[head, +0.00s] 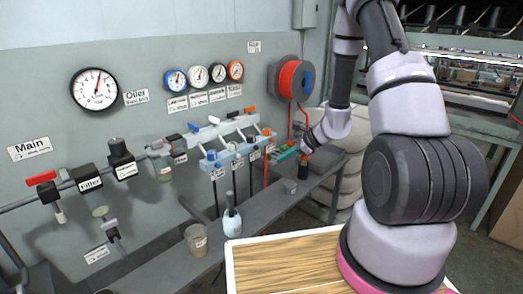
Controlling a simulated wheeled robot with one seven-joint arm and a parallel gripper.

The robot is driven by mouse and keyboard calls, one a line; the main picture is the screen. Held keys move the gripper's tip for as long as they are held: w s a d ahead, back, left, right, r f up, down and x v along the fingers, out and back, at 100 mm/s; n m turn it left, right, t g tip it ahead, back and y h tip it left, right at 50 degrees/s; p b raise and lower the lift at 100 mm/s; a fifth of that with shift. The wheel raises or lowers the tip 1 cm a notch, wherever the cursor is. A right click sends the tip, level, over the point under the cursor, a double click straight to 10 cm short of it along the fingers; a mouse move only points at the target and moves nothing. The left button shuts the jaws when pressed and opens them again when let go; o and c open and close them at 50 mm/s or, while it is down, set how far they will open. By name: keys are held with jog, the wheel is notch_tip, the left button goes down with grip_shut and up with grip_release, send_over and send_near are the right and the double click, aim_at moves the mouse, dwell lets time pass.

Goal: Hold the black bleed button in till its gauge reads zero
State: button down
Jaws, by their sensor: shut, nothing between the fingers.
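The wall manifold (226,156) carries a row of small coloured buttons, from blue at the left to orange at the right. A small dark spot third along looks like the black bleed button (250,139), but it is too small to tell whether it is pressed. The black-rimmed gauge (218,73) is on the wall above, third of the small gauges; its needle cannot be read from here. My gripper (276,158), with green fingers, is shut and empty just right of the manifold's right end. Whether it touches anything there is unclear.
A narrow grey shelf (255,211) runs below the manifold, with a spray bottle (231,221), a beige cup (196,240) and a small grey can (290,186). Pipes and filters line the left wall.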

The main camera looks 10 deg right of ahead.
jog(key=w+a, duration=0.5)
jog(key=w, duration=0.2)
jog(key=shift+a, duration=0.15)
dwell(0.4)
jog(key=shift+w, duration=0.1)
dwell(1.8)
jog(key=shift+w+a, duration=0.25)
jog(key=shift+w, duration=0.05)
jog(key=shift+w+a+r, duration=0.1)
jog(key=shift+w+a, duration=0.2)
jog(key=shift+w, duration=0.1)
dwell(1.7)
jog(key=shift+d, duration=0.1)
dwell(1.2)
jog(key=shift+s+d, duration=0.45)
jog(key=shift+s, duration=0.3)
jog(key=shift+s+d, duration=0.75)
jog(key=shift+s, duration=0.3)
jog(key=shift+s+d, duration=0.75)
jog(key=shift+s, duration=0.25)
